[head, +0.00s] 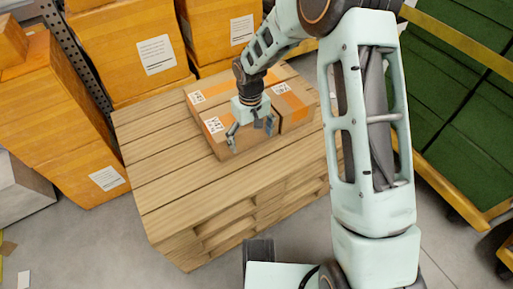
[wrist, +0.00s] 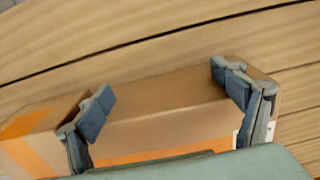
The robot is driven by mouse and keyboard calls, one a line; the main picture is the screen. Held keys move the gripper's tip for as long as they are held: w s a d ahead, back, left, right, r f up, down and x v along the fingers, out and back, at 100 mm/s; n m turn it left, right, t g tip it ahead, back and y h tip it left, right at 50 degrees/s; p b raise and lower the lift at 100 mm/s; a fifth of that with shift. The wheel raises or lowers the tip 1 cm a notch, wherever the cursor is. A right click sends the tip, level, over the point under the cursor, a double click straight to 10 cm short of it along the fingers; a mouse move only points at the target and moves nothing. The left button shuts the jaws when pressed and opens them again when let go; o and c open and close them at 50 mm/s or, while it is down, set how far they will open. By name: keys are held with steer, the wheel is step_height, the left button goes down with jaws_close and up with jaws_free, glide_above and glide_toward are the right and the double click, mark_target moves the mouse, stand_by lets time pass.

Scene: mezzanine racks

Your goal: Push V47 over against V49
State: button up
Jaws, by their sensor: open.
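Several brown cartons with orange tape and white labels lie close together on a slatted wooden pallet (head: 160,180). My gripper (head: 250,130) is open above the front left carton (head: 222,147), fingers pointing down. In the wrist view, the open gripper (wrist: 165,105) has its two fingers spread over that carton (wrist: 150,120); contact is unclear. A neighbouring carton (head: 296,106) is at its right in the head view; it shows at the left in the wrist view (wrist: 25,143).
Large orange cartons (head: 60,100) stand left of the pallet and more (head: 150,50) behind it. A rack upright (head: 75,50) stands between them. Green surfaces with a yellow frame (head: 450,110) are at the right. The pallet's front and left boards are bare.

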steer(key=shift+s+d, duration=0.4)
steer(key=shift+s, duration=0.2)
steer(key=shift+s+d, duration=0.4)
steer(key=shift+s, duration=0.2)
step_height(320, 180, up, 13)
steer(key=p, duration=1)
